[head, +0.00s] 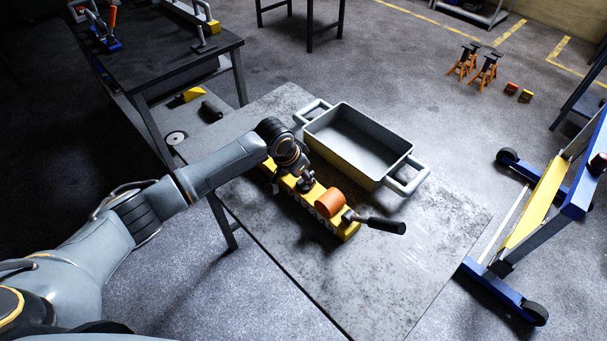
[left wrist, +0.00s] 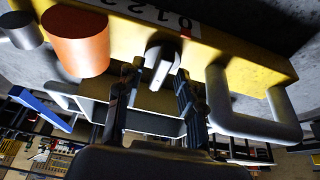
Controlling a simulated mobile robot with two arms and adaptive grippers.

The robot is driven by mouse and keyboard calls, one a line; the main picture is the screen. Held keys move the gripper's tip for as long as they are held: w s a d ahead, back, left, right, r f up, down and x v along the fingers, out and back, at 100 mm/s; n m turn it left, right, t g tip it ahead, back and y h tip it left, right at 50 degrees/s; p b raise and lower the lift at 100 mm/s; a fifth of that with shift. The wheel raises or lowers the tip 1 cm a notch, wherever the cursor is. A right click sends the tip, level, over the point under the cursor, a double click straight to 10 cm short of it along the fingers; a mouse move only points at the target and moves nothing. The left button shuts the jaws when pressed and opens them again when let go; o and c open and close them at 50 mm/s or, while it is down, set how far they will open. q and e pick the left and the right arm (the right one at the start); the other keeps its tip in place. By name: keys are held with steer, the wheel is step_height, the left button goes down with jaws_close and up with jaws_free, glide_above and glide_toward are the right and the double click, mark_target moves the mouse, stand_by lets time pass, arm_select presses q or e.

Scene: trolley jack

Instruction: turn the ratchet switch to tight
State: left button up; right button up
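The yellow ratchet body (head: 345,231) lies on the table, with an orange cylinder (head: 330,203) and a black-handled lever (head: 381,224) at its right end. In the left wrist view the yellow body (left wrist: 235,52) fills the top, with a number strip along it. In the head view my left gripper (head: 305,182) hides the switch. My right gripper is not in view.
A grey bin (head: 342,118) with loop handles stands close behind the ratchet body. The table's front right (head: 420,270) is bare. A dark workbench (head: 170,60) stands at the left, a blue and yellow wheeled frame (head: 540,205) at the right, and orange jack stands (head: 484,72) on the floor.

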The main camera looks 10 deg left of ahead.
arm_select(q)
steer(key=shift+f, duration=0.2)
jaws_close()
